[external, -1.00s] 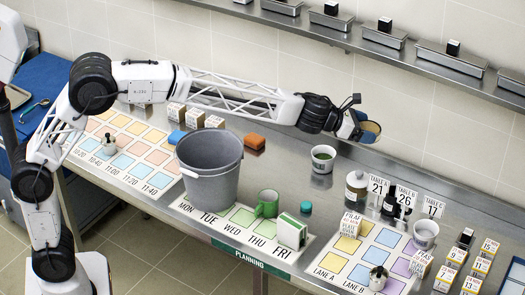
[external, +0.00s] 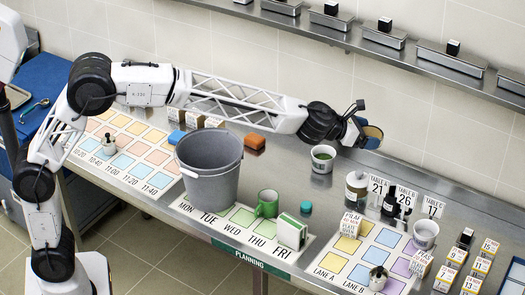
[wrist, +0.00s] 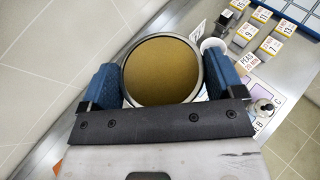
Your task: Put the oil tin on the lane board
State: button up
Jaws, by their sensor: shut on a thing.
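My gripper (external: 361,133) is shut on a round tin (external: 373,135), raised above the back of the counter. In the wrist view the tin (wrist: 163,72) shows a flat gold-brown end with a metal rim, between the blue fingers of my gripper (wrist: 163,84). Its side is mostly hidden; I cannot read a label to confirm it is the oil tin. The lane board (external: 359,273), white with yellow, blue and purple squares, lies on the counter below and in front. A small labelled box (external: 351,225), a metal shaker (external: 377,279) and a white cup (external: 425,235) stand on or beside it.
A jar (external: 356,190), dark bottles (external: 390,203) and table cards (external: 407,198) stand just behind the lane board. A shelf (external: 400,50) runs along the wall above.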

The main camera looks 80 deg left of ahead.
jog(key=shift+s+d+r+n+y, duration=0.1)
jog(key=shift+d+n+y, duration=0.1)
jog(key=shift+d, duration=0.25)
jog(key=shift+s+d+n+y, duration=0.1)
jog(key=shift+d+n, duration=0.1)
jog(key=shift+d, duration=0.25)
jog(key=s+d+n+g+y, duration=0.2)
jog(key=s+d+n+y, duration=0.4)
jog(key=d, duration=0.6)
send_over(342, 264)
notch_tip(342, 264, down, 26)
jog(key=shift+r+g, duration=0.25)
jog(key=shift+g, duration=0.05)
jog(key=shift+a+f+y, duration=0.1)
jog(key=shift+f+y, duration=0.05)
jog(key=shift+y, duration=0.15)
jog(key=shift+f, duration=3)
jog(key=shift+f, duration=1.85)
jog(key=shift+f, duration=0.1)
